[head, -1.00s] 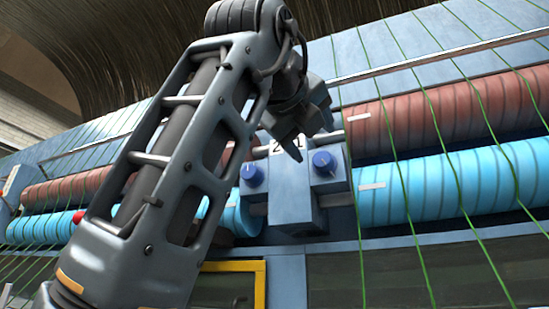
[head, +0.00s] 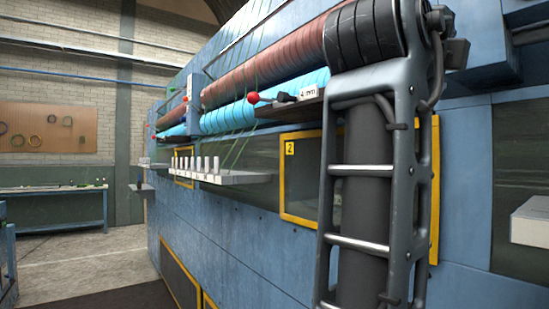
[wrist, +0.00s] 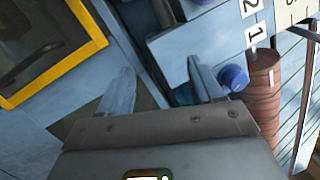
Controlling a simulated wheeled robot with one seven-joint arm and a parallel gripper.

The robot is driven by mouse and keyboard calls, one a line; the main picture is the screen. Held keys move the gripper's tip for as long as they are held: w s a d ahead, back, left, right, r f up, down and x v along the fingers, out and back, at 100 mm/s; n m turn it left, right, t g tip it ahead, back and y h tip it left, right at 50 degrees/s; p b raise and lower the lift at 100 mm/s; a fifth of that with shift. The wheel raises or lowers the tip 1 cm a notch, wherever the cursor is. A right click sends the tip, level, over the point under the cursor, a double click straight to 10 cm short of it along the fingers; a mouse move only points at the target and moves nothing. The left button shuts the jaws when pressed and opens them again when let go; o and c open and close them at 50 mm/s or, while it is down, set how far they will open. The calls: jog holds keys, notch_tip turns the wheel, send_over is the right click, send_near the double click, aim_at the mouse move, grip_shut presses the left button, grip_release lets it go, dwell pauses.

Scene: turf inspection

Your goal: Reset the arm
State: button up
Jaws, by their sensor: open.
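My gripper (wrist: 160,65) shows in the wrist view with its two fingers spread apart and nothing held between them. Its right finger is close to a blue knob (wrist: 233,77) on a light blue block; whether they touch cannot be told. In the head view my arm rises at the right, bent at the top, and my gripper is out of sight.
The blue machine (head: 240,240) runs along the right, with red rollers (head: 270,62) above light blue ones. A ledge (head: 240,178) with white spools and a red-ball lever (head: 253,98) stick out. Yellow-framed window (head: 300,215). Open floor (head: 85,260) lies left.

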jog(key=w+a+f+n+t+y, duration=0.1)
jog(key=w+f+n+t+y, duration=0.15)
jog(key=f+n, duration=0.65)
jog(key=w+a+f+n+t+y, duration=0.1)
jog(key=w+f+n+t+y, duration=0.2)
jog(key=f, duration=1)
jog(key=s+f+n+y, duration=0.35)
jog(key=f+n, duration=0.25)
jog(key=f, duration=0.4)
jog(key=s+f+n+y, duration=0.3)
jog(key=s+f+n, duration=0.2)
jog(key=f, duration=0.6)
jog(key=s+f+n+g+y, duration=0.1)
jog(key=s+f+n+y, duration=0.15)
jog(key=s+f, duration=0.55)
jog(key=s+f+n+g+y, duration=0.15)
jog(key=s+f+n, duration=0.35)
jog(key=s, duration=0.6)
jog(key=s+g+h, duration=0.1)
jog(key=s+g, duration=0.1)
jog(key=s, duration=1.7)
jog(key=shift+s+d, duration=0.15)
jog(key=shift+s, duration=0.2)
jog(key=shift+c, duration=0.2)
